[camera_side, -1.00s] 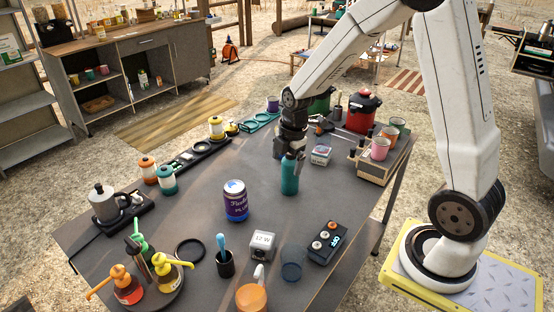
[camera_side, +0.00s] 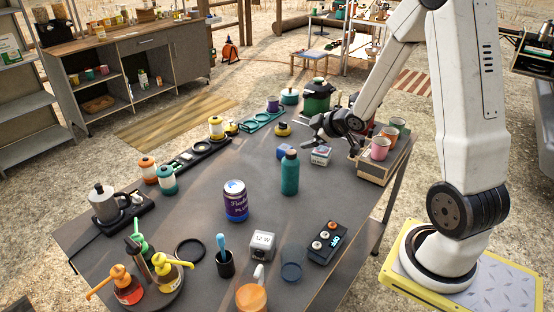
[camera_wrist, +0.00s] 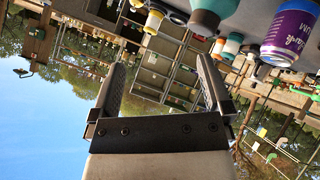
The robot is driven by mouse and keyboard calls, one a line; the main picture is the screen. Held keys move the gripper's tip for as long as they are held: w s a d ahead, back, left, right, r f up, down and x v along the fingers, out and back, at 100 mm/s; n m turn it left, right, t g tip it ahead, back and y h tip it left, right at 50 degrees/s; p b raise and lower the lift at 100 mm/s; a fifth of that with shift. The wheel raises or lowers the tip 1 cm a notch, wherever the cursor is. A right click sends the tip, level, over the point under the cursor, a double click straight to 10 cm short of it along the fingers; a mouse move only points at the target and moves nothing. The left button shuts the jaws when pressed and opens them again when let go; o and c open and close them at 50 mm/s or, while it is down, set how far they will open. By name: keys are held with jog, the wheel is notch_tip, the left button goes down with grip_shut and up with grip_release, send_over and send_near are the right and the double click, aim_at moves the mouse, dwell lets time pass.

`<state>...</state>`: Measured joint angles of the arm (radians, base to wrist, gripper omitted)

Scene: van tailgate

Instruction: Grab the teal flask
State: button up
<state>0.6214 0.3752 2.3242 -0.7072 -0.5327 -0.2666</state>
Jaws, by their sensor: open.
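The teal flask (camera_side: 289,175) stands upright on the grey table in the side view, right of the purple tin (camera_side: 235,202). My gripper (camera_side: 308,122) is beyond the flask and a little to its right, apart from it. In the wrist view, which is upside down, my gripper (camera_wrist: 163,85) is open with nothing between its fingers. A teal body that looks like the flask (camera_wrist: 212,10) is cut off at the top edge there. The purple tin (camera_wrist: 290,35) is at its upper right.

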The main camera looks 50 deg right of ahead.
notch_tip(320, 180, up, 2)
jog(key=s+a+m+t+y, duration=0.2)
jog(key=s+m+t+y, duration=0.1)
jog(key=m, duration=0.1)
send_near(291, 166)
jog(key=w+d+f, duration=0.2)
jog(key=w+f, duration=0.1)
jog(key=w, duration=0.1)
jog(key=shift+s+d+r, duration=0.1)
jog(key=shift+s, duration=0.15)
jog(key=shift+x, duration=1.3)
jog(key=shift+w, duration=0.15)
jog(key=shift+x, duration=2.5)
